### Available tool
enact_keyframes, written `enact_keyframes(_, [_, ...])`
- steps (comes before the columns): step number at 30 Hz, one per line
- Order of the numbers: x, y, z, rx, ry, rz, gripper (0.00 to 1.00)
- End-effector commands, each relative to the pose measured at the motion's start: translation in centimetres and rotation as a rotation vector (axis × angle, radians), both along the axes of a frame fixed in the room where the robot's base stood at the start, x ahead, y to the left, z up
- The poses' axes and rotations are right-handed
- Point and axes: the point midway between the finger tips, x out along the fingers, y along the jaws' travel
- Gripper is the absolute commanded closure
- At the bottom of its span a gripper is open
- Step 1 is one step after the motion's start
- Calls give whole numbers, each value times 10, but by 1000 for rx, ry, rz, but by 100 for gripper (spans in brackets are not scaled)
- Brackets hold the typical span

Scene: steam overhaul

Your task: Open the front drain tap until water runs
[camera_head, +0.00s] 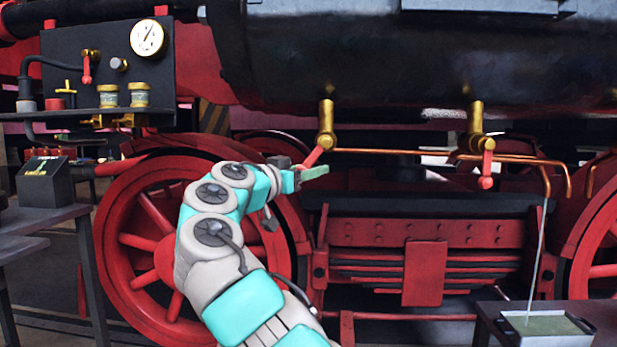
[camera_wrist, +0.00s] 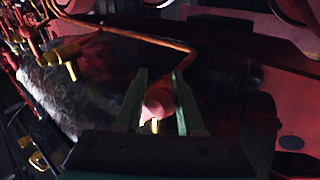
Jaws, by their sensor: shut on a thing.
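Two brass drain taps hang under the black cylinder. The left tap (camera_head: 326,125) has its red lever (camera_head: 313,157) tilted down and to the left. The right tap (camera_head: 476,120) has its red lever (camera_head: 487,170) hanging straight down. My gripper (camera_head: 312,172) is at the left tap's lever. In the wrist view my gripper (camera_wrist: 160,105) is shut on that lever's reddish end (camera_wrist: 158,98), with a finger on each side. A thin pale stream of water (camera_head: 538,255) falls from a copper pipe end (camera_head: 547,188) at the right. Which tap feeds that pipe is hard to tell.
The stream lands in a shallow tray (camera_head: 510,317) on a dark stand. Copper piping (camera_head: 390,151) runs right from the left tap. Red wheels (camera_head: 110,240) and the red frame lie behind my arm. A gauge panel (camera_head: 105,70) and a bench (camera_head: 40,217) stand at the left.

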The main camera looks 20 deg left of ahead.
Motion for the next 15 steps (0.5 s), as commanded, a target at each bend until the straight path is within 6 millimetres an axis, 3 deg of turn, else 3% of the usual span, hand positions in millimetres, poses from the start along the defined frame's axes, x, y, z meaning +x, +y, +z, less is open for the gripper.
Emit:
enact_keyframes(5, [2,-11,-11,-142,-36,-4,100])
enact_keyframes(15, [5,-28,-12,-419,-105,-2,100])
